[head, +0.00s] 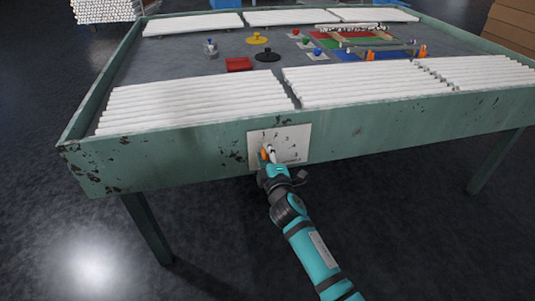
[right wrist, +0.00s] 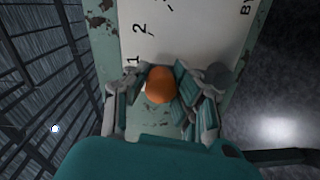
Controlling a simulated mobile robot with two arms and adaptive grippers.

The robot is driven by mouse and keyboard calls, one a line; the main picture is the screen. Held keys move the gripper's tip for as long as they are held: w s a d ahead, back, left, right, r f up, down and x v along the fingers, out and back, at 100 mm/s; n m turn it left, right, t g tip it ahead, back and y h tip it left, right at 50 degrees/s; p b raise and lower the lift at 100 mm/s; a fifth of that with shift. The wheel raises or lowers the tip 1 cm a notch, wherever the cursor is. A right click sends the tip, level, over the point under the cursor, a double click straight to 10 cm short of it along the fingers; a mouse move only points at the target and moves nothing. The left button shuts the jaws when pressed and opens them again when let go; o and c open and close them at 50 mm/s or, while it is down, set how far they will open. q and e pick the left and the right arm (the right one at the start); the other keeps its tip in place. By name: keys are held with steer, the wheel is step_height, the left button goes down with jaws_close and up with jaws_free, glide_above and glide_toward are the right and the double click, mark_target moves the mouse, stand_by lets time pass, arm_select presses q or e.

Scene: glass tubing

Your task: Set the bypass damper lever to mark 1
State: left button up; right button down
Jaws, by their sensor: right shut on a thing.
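The damper lever shows as an orange knob (head: 264,154) in front of a pale marked plate (head: 293,147) on the front side of the green table. In the right wrist view the orange knob (right wrist: 160,85) sits between the fingers of my right gripper (right wrist: 158,100), which is shut on it. Mark 1 (right wrist: 132,61) is just up and left of the knob, and mark 2 (right wrist: 139,28) is farther up. The fingers hide the lever's arm and pivot, so its exact line to a mark is unclear. My left gripper is not in view.
The green table (head: 200,161) carries rows of white tubes (head: 190,106). Coloured parts, a red block (head: 239,64) and a blue mat (head: 345,55) lie in the middle of its top. The dark floor before the table is clear apart from my right arm.

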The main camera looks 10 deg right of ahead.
steer(key=shift+s+a+f, duration=0.1)
steer(key=shift+a+f, duration=0.05)
steer(key=shift+f, duration=0.05)
steer(key=c, duration=1.1)
jaws_free()
steer(key=shift+o, duration=0.4)
steer(key=shift+r, duration=0.1)
steer(key=s, duration=1.2)
steer(key=shift+d+r, duration=0.25)
steer(key=shift+w, duration=0.1)
